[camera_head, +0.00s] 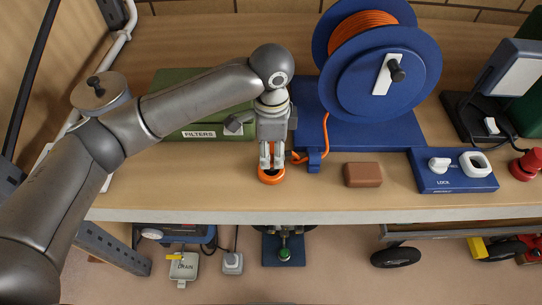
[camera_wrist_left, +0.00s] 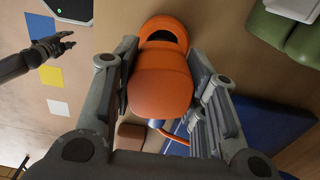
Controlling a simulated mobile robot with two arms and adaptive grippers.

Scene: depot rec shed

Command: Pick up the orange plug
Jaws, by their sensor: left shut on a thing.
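The orange plug (camera_head: 271,177) is at the front part of the bench, below my left gripper (camera_head: 271,160). In the left wrist view the plug (camera_wrist_left: 162,80) fills the space between the two fingers of my left gripper (camera_wrist_left: 160,85), which is shut on it. An orange cable (camera_head: 325,135) runs from the plug side up to the blue cable reel (camera_head: 380,60). I cannot tell whether the plug touches the bench top. In the left wrist view a dark gripper (camera_wrist_left: 50,48), seemingly my right one, shows at the left; its finger state is unclear.
A green box labelled FILTERS (camera_head: 190,132) stands behind my left arm. A brown block (camera_head: 363,175) and a blue panel with a LOCK label (camera_head: 455,182) lie to the right of the plug. A work lamp (camera_head: 510,75) and a red knob (camera_head: 526,165) are at the far right.

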